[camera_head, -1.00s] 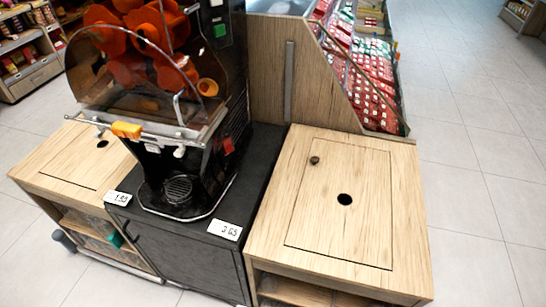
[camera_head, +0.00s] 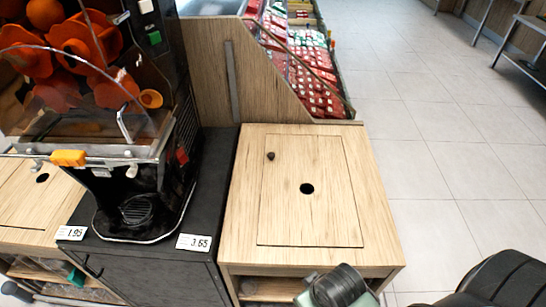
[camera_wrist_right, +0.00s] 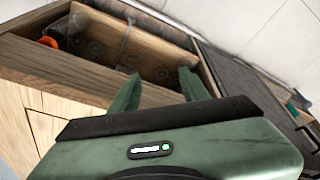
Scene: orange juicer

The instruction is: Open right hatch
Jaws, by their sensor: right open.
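The right hatch (camera_head: 315,220) is a flat wooden panel set flush in the top of the right cabinet (camera_head: 378,225). It is shut, with a round dark hole (camera_head: 307,188) in its middle and a small dark knob (camera_head: 271,156) near its far left corner. My right gripper shows in the right wrist view (camera_wrist_right: 157,88) with its two green fingers apart and nothing between them. In the head view, part of my green right wrist is at the bottom edge, in front of the cabinet's near side. My left gripper is not in view.
The orange juicer (camera_head: 135,150) stands on a dark counter (camera_head: 150,270) left of the cabinet. Behind the hatch are a wooden side panel (camera_head: 215,80) and a bin of red packets (camera_head: 315,85). Open tiled floor (camera_head: 450,180) lies to the right.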

